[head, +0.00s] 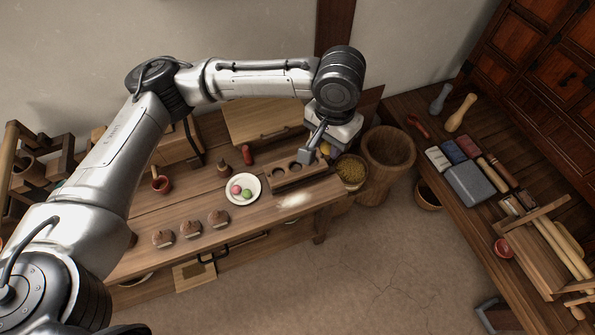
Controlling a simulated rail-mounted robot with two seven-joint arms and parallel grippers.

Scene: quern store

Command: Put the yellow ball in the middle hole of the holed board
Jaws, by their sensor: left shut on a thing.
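The holed board (291,179) is a wooden block on the bench with a row of dark round holes. My left gripper (313,156) is over the right end of the board, pointing down, and is shut on the yellow ball (325,149). Only a small part of the ball shows beside the finger. The gripper hides the board's right end, so I cannot tell the gap between ball and board. The left and middle holes look empty. My right gripper is out of view.
A white plate (255,194) with a pink ball (236,189) and a green ball (247,194) stands left of the board. A basket of grain (350,171) and a wooden mortar (388,160) stand right.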

